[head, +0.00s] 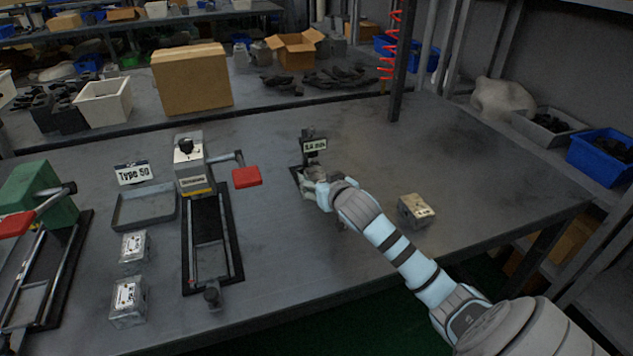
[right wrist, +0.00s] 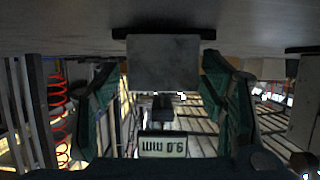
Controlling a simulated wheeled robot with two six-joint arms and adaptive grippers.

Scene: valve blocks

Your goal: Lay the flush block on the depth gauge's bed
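The depth gauge shows in the head view as a dark stand with a small mm display (head: 314,146) and a black bed (head: 296,173). My right gripper (head: 314,179) is at this bed and hides most of it. The right wrist view is upside down. There a plain grey block face (right wrist: 164,64) lies against the black bed (right wrist: 140,33), between my gripper's fingers (right wrist: 164,95). The fingers stand apart, with a gap on each side of the block. The gauge display (right wrist: 163,145) shows beyond it. I cannot tell for sure that this is the flush block. My left gripper is not in view.
A metal valve block (head: 416,211) lies right of my right arm. At left are two more blocks (head: 134,246) (head: 128,300), a grey tray (head: 146,208) by a Type 50 sign (head: 133,173), and a red-handled fixture (head: 246,177). The table's right part is clear.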

